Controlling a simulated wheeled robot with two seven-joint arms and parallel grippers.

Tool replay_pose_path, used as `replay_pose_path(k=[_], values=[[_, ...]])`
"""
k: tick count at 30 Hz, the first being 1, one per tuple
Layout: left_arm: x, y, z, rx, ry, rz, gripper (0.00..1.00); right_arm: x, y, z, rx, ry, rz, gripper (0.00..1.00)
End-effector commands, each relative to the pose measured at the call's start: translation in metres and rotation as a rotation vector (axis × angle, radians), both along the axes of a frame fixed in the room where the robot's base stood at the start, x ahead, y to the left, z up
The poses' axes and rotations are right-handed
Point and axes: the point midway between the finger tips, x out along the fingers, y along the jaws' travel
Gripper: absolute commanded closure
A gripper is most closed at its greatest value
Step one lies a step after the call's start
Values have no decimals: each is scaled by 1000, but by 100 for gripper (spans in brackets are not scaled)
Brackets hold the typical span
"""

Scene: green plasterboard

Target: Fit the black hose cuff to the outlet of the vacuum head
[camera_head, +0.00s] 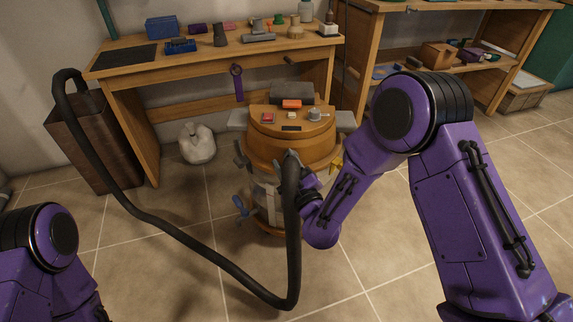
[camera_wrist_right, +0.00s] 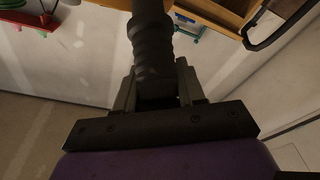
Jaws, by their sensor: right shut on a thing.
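The black hose (camera_head: 291,230) rises from the floor in front of the vacuum, and its upper end is near the front of the orange-brown vacuum head (camera_head: 262,138). My right gripper (camera_head: 301,183) is at this upright stretch of hose, partly hidden by the hose and my wrist. In the right wrist view, my gripper (camera_wrist_right: 155,90) is shut on the ribbed black hose cuff (camera_wrist_right: 152,50), with one finger on each side. The outlet cannot be made out; the hose end covers that area. I cannot tell whether cuff and head touch. My left gripper is out of frame; only its arm shows.
The hose loops from a dark brown bin (camera_head: 95,145) across the floor. A workbench (camera_head: 215,57) with tools stands behind the vacuum, and a shelf (camera_head: 455,65) stands at the back right.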

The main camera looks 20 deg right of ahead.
Motion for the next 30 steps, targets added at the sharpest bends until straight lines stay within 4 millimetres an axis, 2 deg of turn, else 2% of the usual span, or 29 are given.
replay_pose_path(k=[30], values=[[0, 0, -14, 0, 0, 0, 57, 25, -9, -16, 0, -1, -1, 92]])
